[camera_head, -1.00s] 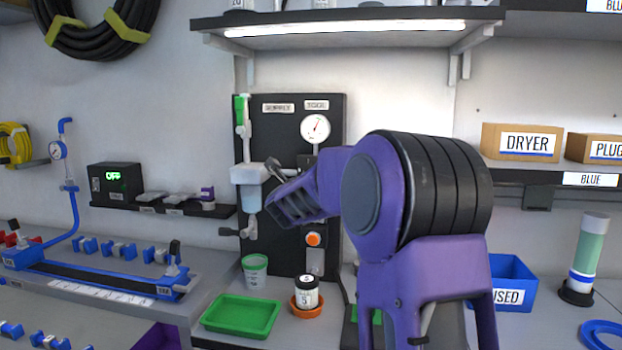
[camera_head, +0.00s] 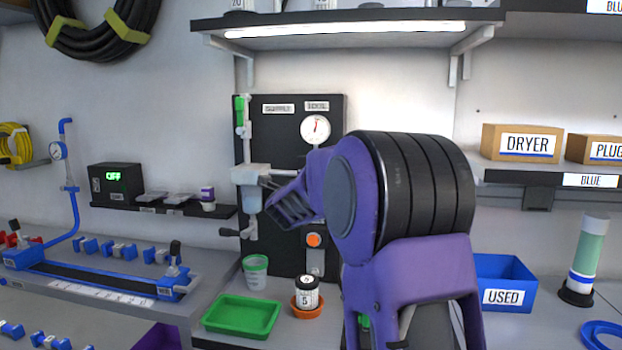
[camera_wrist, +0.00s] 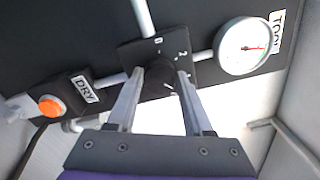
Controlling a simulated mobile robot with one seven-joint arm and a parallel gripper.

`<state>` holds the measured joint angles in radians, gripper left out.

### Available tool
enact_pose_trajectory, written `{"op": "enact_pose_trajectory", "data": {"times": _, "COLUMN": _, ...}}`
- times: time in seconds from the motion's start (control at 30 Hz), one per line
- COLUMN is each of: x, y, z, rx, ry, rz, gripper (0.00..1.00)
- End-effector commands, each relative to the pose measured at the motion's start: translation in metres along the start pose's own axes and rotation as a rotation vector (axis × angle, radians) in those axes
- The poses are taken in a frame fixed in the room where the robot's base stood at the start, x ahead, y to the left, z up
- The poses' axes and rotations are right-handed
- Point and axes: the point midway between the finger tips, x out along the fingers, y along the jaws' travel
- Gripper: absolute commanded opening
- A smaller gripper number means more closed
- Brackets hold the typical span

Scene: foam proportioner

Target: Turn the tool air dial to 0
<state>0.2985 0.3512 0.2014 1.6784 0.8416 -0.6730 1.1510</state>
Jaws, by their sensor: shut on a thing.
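The tool air dial (camera_wrist: 155,79) is a black round knob on a dark plate (camera_wrist: 181,49) with white marks, among them a 0 and a 2. In the wrist view my gripper (camera_wrist: 161,76) has one finger on each side of the knob and is shut on it. A white pointer mark shows near the knob's lower right. A round white gauge (camera_wrist: 246,46) with a red needle is beside the plate, next to a label reading TOOL. The gauge (camera_head: 315,129) also shows in the head view. There my arm hides the dial, and my gripper (camera_head: 272,196) is partly seen.
An orange button (camera_wrist: 50,107) and a DRY label are left of the dial in the wrist view. Pipes run from the plate. A clear vessel (camera_head: 252,198) hangs on the black panel (camera_head: 280,150). A green tray (camera_head: 242,316), cup (camera_head: 255,272) and small jar (camera_head: 307,292) stand below.

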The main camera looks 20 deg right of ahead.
Motion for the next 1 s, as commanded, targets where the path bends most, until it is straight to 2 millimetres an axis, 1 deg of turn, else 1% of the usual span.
{"op": "enact_pose_trajectory", "data": {"times": 1.0, "x": 0.0002, "y": -0.0009, "z": 0.0001, "rx": -0.967, "ry": 0.0, "rz": -0.001, "gripper": 0.0}}
